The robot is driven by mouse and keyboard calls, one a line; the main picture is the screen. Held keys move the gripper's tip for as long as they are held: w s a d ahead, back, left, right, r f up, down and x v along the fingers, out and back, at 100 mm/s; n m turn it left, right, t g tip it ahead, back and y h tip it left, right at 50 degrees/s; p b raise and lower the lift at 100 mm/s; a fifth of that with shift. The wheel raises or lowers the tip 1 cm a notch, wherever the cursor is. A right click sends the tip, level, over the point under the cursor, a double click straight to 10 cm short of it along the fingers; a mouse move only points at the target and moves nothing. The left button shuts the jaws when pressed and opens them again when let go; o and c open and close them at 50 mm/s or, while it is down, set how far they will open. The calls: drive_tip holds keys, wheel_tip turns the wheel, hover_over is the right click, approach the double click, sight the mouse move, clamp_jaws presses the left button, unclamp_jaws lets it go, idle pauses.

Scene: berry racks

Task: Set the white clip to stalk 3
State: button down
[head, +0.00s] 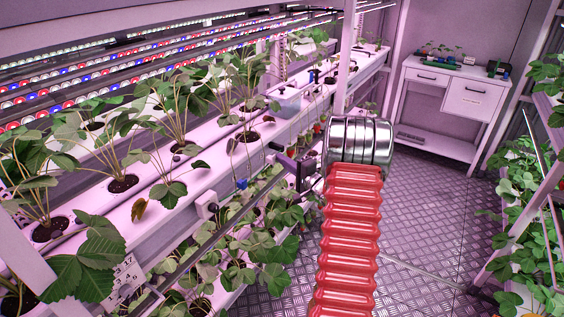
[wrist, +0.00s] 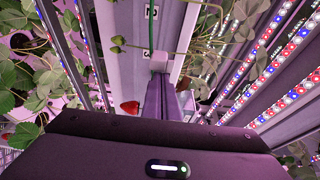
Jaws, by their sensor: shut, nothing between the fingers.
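My gripper (wrist: 168,98) shows in the wrist view with its two purple fingers together, pointing up the picture, and nothing between them. A small pale block (wrist: 160,60), possibly the white clip, sits just past the fingertips, below a thin upright green stalk (wrist: 151,28). I cannot tell whether the block touches the fingers or the stalk. In the head view my gripper (head: 280,154) is small and dark, left of my red arm sleeve, beside the rack's front.
A red berry (wrist: 130,107) and green berries (wrist: 118,40) hang left of my fingers. In the head view, a planted white gutter (head: 130,210) runs along the left. A blue clip (head: 240,184) is on its front. The aisle floor (head: 420,215) is clear; a white desk (head: 455,95) stands behind.

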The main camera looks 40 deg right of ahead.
drive_tip(key=shift+d, duration=0.1)
drive_tip(key=shift+w+d, duration=0.3)
drive_tip(key=shift+d, duration=0.65)
drive_tip(key=shift+w+d, duration=0.25)
drive_tip(key=shift+d, duration=0.65)
approach(281, 150)
drive_tip(key=s, duration=0.4)
drive_tip(key=shift+s+a+r, duration=0.1)
drive_tip(key=shift+s+a, duration=0.1)
drive_tip(key=shift+s, duration=0.15)
